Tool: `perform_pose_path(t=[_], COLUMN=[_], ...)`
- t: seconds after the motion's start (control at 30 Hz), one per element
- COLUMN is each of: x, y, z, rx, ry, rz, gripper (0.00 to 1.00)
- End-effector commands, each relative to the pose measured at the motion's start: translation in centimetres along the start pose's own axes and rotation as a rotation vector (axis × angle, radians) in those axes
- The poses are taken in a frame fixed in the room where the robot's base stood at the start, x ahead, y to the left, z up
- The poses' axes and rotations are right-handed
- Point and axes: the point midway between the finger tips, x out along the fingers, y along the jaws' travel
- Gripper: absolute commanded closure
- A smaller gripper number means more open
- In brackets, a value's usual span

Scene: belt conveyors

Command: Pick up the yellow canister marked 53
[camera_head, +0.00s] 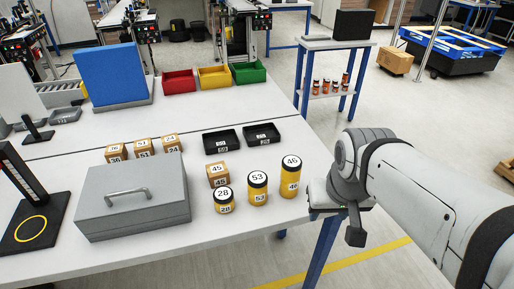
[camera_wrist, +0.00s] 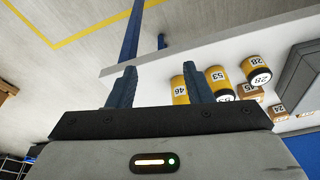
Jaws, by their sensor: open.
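The yellow canister marked 53 (camera_head: 257,190) stands upright on the white table, with a black lid and white labels. It stands between the shorter yellow canister 28 (camera_head: 223,202) and the taller yellow canister 46 (camera_head: 290,178). In the wrist view, canister 53 (camera_wrist: 217,78) is partly hidden behind the right finger, beside canister 46 (camera_wrist: 179,90) and canister 28 (camera_wrist: 259,74). My gripper (camera_wrist: 158,85) is open and empty, with its fingers apart from the canisters. In the head view my arm's end is right of canister 46, by the table's right edge.
A grey metal box (camera_head: 132,197) stands left of the canisters. Box 45 (camera_head: 217,173) is just behind them, and two black trays (camera_head: 222,141) lie farther back. Several small numbered boxes (camera_head: 143,146) stand behind the metal box. The table front near canister 53 is clear.

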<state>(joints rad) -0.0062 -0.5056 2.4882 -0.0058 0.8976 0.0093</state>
Motion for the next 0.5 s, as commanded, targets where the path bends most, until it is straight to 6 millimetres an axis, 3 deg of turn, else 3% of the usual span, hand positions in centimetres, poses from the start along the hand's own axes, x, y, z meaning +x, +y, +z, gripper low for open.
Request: perform_pose_path(t=[0.17, 0.37, 0.5], x=[3.1, 7.0, 8.8], y=[-2.9, -9.4, -13.3], z=[-4.6, -11.2, -13.8], rx=[-0.03, -0.075, -0.092], ry=[0.028, 0.087, 0.118], rz=[0.001, -0.014, -0.029], gripper=[0.39, 0.23, 0.23])
